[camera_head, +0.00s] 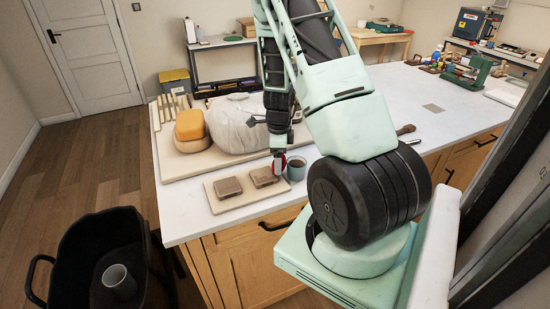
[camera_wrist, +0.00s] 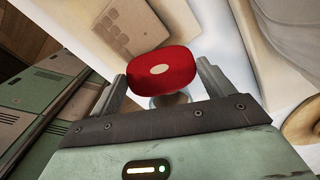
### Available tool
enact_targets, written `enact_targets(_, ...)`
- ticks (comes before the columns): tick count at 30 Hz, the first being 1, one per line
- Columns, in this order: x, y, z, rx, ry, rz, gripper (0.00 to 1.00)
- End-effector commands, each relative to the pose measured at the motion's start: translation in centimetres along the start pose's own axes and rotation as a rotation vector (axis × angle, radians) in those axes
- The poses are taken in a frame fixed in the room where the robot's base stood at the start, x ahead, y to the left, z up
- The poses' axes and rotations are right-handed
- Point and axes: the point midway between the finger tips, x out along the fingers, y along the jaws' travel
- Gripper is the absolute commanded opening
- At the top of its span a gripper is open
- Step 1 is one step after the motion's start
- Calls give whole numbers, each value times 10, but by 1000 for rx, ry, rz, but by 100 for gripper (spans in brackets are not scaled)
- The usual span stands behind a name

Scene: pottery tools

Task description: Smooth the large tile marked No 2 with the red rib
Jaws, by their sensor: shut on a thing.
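The red rib (camera_wrist: 161,72) is a rounded red piece with a pale oval spot. My gripper (camera_wrist: 165,86) is shut on it, with a finger at each side. In the head view the red rib (camera_head: 279,166) hangs by the right tile, in front of the grey-blue mug. Two brown clay tiles, a left one (camera_head: 228,187) and a right one (camera_head: 264,176), lie on a pale board (camera_head: 229,207) near the counter's front edge. Clay tile surface (camera_wrist: 126,26) also shows beyond the rib in the wrist view. I cannot read any number on the tiles.
A grey-blue mug (camera_head: 296,170) stands close to the right of the board. Behind are a large wrapped clay block (camera_head: 236,124) and a yellow-orange sponge-like block (camera_head: 190,124). A black tub (camera_head: 100,262) stands on the floor at left. The counter's right part is mostly clear.

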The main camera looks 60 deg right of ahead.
Motion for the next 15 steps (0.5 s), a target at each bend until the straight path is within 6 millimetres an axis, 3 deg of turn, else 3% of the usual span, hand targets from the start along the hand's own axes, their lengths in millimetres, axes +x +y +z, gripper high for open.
enact_targets(8,0,0,0,0,1,1,56)
enact_targets(15,-18,0,0,0,0,0,56)
